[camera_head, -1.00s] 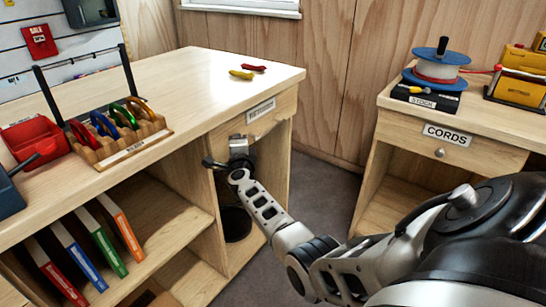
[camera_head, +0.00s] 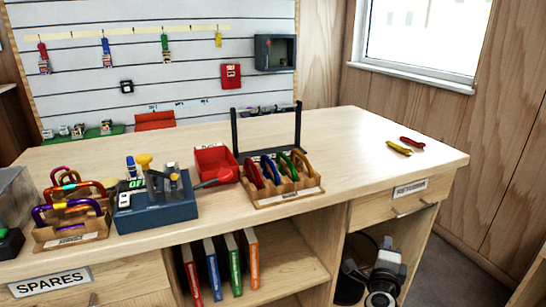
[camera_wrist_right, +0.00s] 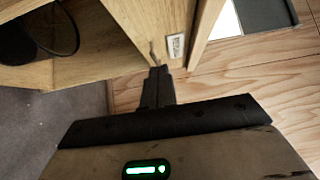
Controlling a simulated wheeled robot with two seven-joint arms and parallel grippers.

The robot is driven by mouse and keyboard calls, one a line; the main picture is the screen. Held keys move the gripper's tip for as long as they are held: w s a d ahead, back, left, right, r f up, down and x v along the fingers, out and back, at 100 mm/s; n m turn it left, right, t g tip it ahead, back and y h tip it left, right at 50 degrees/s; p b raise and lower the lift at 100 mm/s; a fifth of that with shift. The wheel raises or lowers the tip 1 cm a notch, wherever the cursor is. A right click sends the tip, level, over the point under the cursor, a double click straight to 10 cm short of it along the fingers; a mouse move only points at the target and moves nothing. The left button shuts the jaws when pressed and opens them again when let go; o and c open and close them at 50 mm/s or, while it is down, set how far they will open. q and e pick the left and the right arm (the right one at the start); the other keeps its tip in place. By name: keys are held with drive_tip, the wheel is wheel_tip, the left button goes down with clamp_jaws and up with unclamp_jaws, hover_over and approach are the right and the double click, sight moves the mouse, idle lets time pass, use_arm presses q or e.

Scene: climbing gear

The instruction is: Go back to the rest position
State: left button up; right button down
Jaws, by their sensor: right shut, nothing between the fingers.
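In the head view my right gripper (camera_head: 388,258) shows with part of its wrist at the bottom right. It is in front of the open space under the drawer labelled RETURNS (camera_head: 410,189), apart from the desktop. In the right wrist view its two dark fingers (camera_wrist_right: 157,72) are together with nothing between them. Behind them are wooden furniture panels and the wood wall. My left gripper is in neither view.
The wooden desk (camera_head: 352,133) holds a carabiner rack (camera_head: 290,196), a red bin (camera_head: 215,165), a blue box of tools (camera_head: 155,208) and, at the far right, yellow (camera_head: 398,148) and red (camera_head: 412,143) pieces. Grey floor (camera_head: 447,270) is open at the lower right.

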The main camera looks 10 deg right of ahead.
drive_tip(key=s+a+f+n+g+y, duration=0.2)
drive_tip(key=s+a+n+y, duration=0.5)
drive_tip(key=s+a+n, duration=0.5)
drive_tip(key=s+a+f+n+g+y, duration=0.2)
drive_tip(key=s+a+f+n+y, duration=0.3)
drive_tip(key=s+a+n, duration=0.6)
drive_tip(key=a+n+y, duration=0.2)
drive_tip(key=a+n, duration=0.1)
drive_tip(key=n, duration=0.1)
drive_tip(key=shift+s+a, duration=0.25)
drive_tip(key=shift+s, duration=0.15)
